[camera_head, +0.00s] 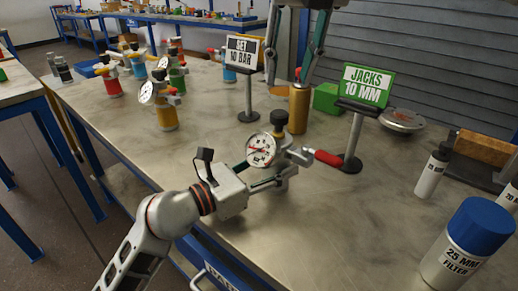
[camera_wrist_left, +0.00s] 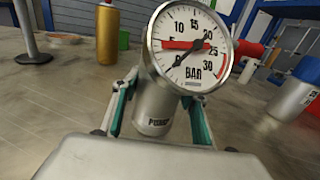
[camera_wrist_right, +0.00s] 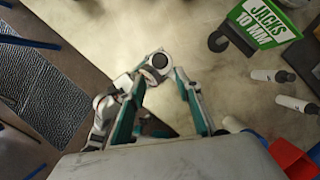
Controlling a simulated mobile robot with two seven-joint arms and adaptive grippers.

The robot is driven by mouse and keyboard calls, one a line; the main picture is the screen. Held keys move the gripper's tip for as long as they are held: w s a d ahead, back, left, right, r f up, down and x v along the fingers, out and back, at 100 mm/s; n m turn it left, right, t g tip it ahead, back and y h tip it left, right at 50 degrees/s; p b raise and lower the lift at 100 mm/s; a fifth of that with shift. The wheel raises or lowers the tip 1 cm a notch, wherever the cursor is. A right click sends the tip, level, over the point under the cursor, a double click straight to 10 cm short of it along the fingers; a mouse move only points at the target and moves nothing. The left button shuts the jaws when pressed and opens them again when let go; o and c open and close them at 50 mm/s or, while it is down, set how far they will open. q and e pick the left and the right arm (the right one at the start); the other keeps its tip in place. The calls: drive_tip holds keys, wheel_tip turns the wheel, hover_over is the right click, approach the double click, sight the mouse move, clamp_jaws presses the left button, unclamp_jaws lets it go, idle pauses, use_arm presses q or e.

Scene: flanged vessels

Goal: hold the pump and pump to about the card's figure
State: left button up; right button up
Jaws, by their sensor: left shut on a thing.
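The pump is a grey metal cylinder (camera_wrist_left: 155,108) with a round white bar gauge (camera_head: 262,149), a black knob (camera_head: 279,118) and a red lever (camera_head: 328,158). It stands upright on the table. My left gripper (camera_head: 276,177) is shut around its body. The card (camera_head: 243,52) reads "SET 10 BAR".
A gold cylinder (camera_head: 299,108) stands behind the pump. A green "JACKS 10 MM" sign (camera_head: 367,86) is to its right. A blue-capped filter can (camera_head: 466,245) stands at front right. Several coloured pumps with gauges (camera_head: 165,110) stand at the left. Table in front of the pump is clear.

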drive_tip(key=f, duration=0.1)
drive_tip(key=m+y, duration=1.6)
drive_tip(key=m, duration=0.7)
approach(278, 112)
drive_tip(key=x, duration=1)
drive_tip(key=shift+f, duration=0.35)
